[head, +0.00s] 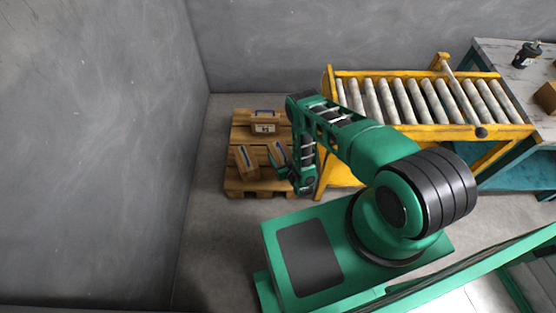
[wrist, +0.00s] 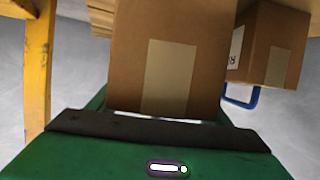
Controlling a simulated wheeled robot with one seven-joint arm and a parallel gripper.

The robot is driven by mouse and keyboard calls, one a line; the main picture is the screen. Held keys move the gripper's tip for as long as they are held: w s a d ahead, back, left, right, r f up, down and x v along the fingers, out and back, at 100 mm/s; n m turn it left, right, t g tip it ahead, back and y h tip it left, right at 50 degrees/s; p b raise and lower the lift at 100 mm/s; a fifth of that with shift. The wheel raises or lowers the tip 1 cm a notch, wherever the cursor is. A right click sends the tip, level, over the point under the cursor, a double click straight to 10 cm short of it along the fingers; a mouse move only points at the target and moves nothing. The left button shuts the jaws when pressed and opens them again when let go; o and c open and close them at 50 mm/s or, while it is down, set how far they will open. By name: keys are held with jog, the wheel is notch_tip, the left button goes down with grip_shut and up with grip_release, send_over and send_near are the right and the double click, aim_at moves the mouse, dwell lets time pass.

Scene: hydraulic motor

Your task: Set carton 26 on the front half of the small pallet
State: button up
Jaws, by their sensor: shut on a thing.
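The small wooden pallet (head: 234,184) lies on the floor by the wall. My gripper (head: 279,168) is over its front right part and is shut on a brown carton (head: 278,153). In the wrist view the held carton (wrist: 190,30) fills the middle, right at my gripper (wrist: 150,118), with a plain tan tape strip facing me. Its number is not visible, so I cannot tell whether it is carton 26. I cannot tell whether its base touches the pallet.
A second carton (head: 244,161) stands at the pallet's front left. A grey wall (head: 100,150) is left.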

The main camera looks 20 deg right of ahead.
jog(key=shift+w+f, duration=0.25)
jog(key=shift+f, duration=1.75)
jog(key=o, duration=2.1)
jog(key=shift+s+f, duration=0.15)
jog(key=v, duration=1.2)
jog(key=shift+d, duration=0.1)
